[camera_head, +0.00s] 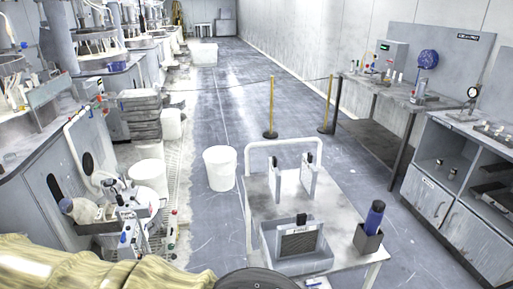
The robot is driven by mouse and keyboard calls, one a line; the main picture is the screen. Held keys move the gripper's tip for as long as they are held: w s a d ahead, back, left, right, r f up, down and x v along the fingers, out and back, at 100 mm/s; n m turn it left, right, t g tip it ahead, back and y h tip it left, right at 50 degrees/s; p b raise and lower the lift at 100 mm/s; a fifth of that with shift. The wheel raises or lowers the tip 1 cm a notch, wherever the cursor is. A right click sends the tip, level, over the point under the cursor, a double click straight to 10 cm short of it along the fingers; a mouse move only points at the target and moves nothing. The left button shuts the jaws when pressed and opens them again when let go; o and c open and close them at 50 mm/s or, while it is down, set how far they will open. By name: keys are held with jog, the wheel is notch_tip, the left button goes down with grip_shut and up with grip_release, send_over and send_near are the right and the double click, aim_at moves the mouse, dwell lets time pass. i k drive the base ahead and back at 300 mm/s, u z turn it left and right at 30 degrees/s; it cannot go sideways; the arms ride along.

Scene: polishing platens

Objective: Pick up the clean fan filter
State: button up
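Two thin, pale upright panels with black clips or handles on top stand on the white cart: one (308,178) toward the middle and one (275,184) to its left. They look like fan filters, light in colour. A third, dark-faced panel with a black top piece (299,244) stands in a grey open bin (271,262) at the cart's front. The label on the bin is too small to read. My gripper is not in view. A yellow sleeve, which seems to cover my arm, crosses the bottom left, and a dark round part shows at the bottom edge.
A blue bottle in a grey holder (368,241) stands at the cart's right corner. The cart has a white push handle (284,143) at its far end. A white bucket (219,168) stands left of it. Benches line the right, machines the left. Posts (271,108) with a rope stand beyond.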

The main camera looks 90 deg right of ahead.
aim_at(309, 173)
jog(key=z, duration=3.2)
